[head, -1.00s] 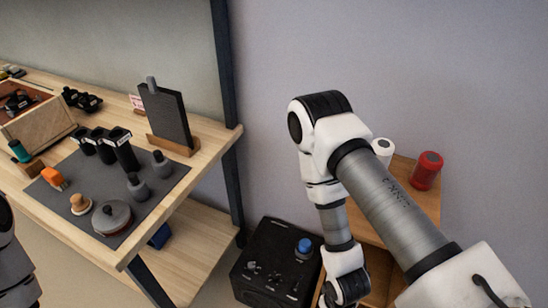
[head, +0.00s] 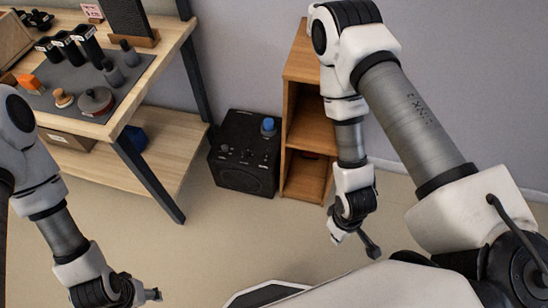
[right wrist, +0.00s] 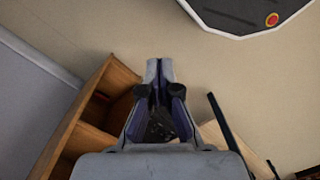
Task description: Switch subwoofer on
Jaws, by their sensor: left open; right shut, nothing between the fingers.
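The subwoofer (head: 243,178) is a black box on the floor in the head view, between the workbench and a wooden shelf. Its sloped upper face carries small dark knobs and switches, too small to read. A blue round thing (head: 268,126) sits on its top right. My right gripper (head: 339,234) is shut and empty, in front of the shelf and right of the subwoofer, well apart from it. In the right wrist view the closed fingers (right wrist: 160,70) show with nothing between them. My left gripper (head: 150,294) is open at the bottom left, far from the subwoofer.
The wooden shelf (head: 301,68) stands right beside the subwoofer; it also shows in the right wrist view (right wrist: 72,128). The workbench (head: 152,75) on the left holds a grey mat (head: 62,78) with several items. The floor (head: 225,235) before the subwoofer is clear.

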